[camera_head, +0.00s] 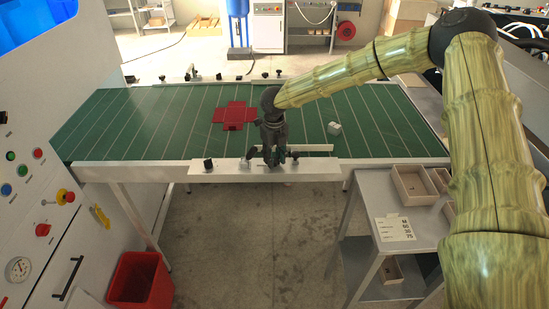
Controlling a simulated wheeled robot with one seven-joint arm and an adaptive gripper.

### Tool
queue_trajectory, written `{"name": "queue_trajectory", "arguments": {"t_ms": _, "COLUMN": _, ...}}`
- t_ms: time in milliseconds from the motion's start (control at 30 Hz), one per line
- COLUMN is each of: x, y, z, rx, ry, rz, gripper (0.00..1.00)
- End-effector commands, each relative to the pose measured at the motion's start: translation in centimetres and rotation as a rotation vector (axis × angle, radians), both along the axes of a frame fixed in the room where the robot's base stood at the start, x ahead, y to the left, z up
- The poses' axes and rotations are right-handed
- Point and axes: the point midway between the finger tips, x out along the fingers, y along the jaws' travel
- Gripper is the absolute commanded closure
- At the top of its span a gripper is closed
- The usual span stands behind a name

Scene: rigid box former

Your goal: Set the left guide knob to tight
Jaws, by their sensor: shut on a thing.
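My gripper (272,162) is low at the front rail (225,171) of the green table, pointing down. Its fingers are shut on what looks like a guide knob on this rail. The fingers hide that knob, so its setting cannot be told. A dark knob (208,164) stands on the same rail to the left, apart from the gripper. A white guide bar (312,148) runs to the right behind the gripper.
A red cross-shaped blank (235,114) and a small whitish block (334,128) lie on the green table (130,125). A side table (370,195) with trays (414,184) stands at right. A red bin (140,279) and a control panel (30,185) are at left.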

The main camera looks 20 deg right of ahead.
Motion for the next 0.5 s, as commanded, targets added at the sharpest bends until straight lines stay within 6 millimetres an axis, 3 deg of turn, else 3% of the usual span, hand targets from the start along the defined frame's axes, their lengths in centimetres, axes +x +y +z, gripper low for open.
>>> {"name": "queue_trajectory", "arguments": {"t_ms": 500, "x": 0.12, "y": -0.05, "z": 0.1, "rx": 0.0, "ry": -0.003, "rz": -0.107, "gripper": 0.92}}
